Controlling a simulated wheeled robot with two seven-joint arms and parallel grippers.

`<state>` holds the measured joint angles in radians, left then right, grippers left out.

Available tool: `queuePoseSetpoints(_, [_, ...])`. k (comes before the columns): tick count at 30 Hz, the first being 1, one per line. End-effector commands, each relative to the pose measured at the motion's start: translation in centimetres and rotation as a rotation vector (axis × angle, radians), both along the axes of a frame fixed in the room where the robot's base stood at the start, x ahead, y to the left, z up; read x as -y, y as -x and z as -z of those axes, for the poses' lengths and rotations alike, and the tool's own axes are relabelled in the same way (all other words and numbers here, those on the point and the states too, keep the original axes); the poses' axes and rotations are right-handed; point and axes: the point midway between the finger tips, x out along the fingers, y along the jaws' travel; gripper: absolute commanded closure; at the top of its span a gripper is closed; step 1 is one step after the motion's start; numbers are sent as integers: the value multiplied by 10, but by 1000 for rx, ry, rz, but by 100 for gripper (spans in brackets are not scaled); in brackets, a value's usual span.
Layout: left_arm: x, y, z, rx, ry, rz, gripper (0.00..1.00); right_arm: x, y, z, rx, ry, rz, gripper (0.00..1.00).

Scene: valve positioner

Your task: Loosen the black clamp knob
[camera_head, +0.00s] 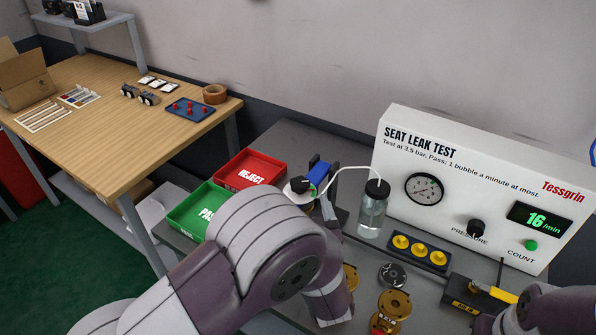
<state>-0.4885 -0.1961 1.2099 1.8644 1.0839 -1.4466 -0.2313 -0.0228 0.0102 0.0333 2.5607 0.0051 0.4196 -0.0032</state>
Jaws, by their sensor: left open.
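A small fixture behind my left arm holds a white round part (299,196) with a dark knob-like top (298,185) and a blue block (319,171) beside it. I cannot tell whether this dark top is the clamp knob. My left arm arches in from the lower left and bends down at the wrist, hiding the fixture's lower front. My left gripper (329,307) is open at the arm's lower end, its fingertips not clearly visible, apart from the white part.
The leak test panel (400,175) has a black pressure knob (476,228). A bubble bottle (373,212), a blue tray of yellow parts (442,258), a black disc (392,274) and brass parts (395,303) crowd the bench. Red (276,164) and green (180,215) trays stand left.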

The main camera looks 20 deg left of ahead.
Motion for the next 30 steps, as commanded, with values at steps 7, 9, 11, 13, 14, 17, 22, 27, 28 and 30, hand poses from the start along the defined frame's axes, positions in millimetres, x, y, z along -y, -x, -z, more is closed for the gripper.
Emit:
queuePoseSetpoints(7, [-29, -43, -1, -1, 1, -4, 29, 0, 0, -5, 0, 0, 0, 100])
queuePoseSetpoints(9, [-36, -53, -1, -1, 0, -3, 29, 0, 0, -5, 0, 0, 0, 100])
queuePoseSetpoints(11, [-41, -60, 0, -1, 0, -3, 29, 0, 0, -6, 0, 0, 0, 100])
queuePoseSetpoints(13, [-45, -67, 0, -1, 1, -1, 29, 0, 0, -6, 0, 0, 0, 100])
queuePoseSetpoints(14, [-46, -69, -1, -1, 1, -1, 29, 0, 0, -7, 0, 0, 0, 100])
queuePoseSetpoints(17, [-50, -75, 0, -1, 0, 0, 29, 0, 0, -7, 0, 0, 0, 100])
queuePoseSetpoints(22, [-51, -78, 0, -1, 0, 1, 29, 0, 0, -7, 0, 0, 0, 100])
queuePoseSetpoints(27, [-51, -78, 0, -1, 0, 1, 36, 0, 0, -7, 0, 0, 0, 100])
queuePoseSetpoints(28, [-51, -78, 0, -1, 0, 1, 46, 0, 0, -7, 0, 0, 0, 100])
queuePoseSetpoints(30, [-51, -78, 0, -1, 0, 1, 68, 0, 0, -7, 0, 0, 0, 100])
